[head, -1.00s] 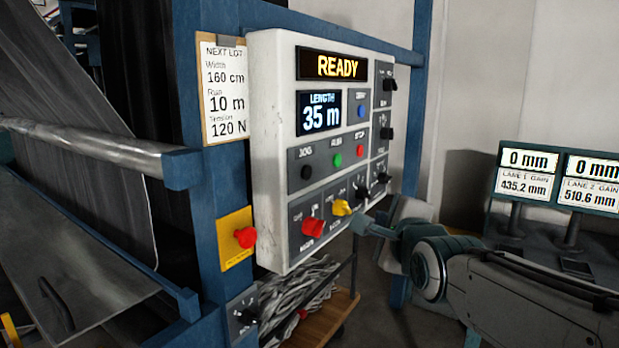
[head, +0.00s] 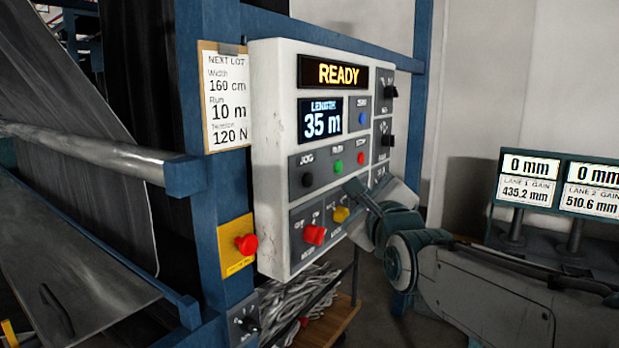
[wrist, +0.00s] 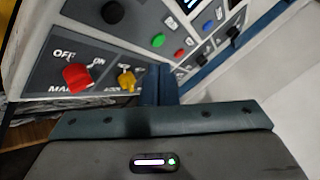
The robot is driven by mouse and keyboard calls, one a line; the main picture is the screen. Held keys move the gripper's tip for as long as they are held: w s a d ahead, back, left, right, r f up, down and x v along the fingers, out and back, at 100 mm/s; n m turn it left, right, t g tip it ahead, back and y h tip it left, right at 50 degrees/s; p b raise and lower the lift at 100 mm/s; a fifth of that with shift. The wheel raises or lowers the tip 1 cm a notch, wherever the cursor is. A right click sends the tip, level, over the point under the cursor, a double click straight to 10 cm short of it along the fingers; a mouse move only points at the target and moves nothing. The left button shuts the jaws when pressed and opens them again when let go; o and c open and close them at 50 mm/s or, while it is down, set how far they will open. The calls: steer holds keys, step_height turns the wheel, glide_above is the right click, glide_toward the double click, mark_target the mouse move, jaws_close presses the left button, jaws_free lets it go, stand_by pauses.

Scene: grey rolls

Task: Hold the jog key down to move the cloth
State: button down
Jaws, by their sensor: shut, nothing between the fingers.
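The white control panel (head: 272,150) shows READY on its sign and a length of 35 m. The black jog key (head: 307,179) sits at the left of the button row and also shows in the wrist view (wrist: 113,12). My gripper (head: 352,187) is shut and empty, in front of the panel's lower right, to the right of and below the jog key and apart from it. In the wrist view its fingers (wrist: 160,82) are together beside the yellow knob. Dark grey cloth (head: 75,120) hangs at the left.
Beside the jog key are a green button (head: 338,166) and a red button (head: 361,158). Below are a red switch (head: 315,235) and a yellow knob (head: 340,214). A red stop button (head: 246,244) sits on a yellow plate on the blue frame. Lane displays (head: 530,180) stand at right.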

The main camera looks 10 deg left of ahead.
mark_target(313, 178)
steer(key=w+a+p, duration=0.3)
steer(key=a, duration=0.4)
steer(key=shift+p, duration=0.35)
steer(key=shift+a, duration=0.2)
stand_by(1.6)
steer(key=shift+w+a+b, duration=0.2)
steer(key=shift+a+b, duration=0.1)
steer(key=shift+b, duration=0.1)
steer(key=shift+w+a, duration=0.1)
steer(key=shift+a, duration=0.3)
stand_by(4.3)
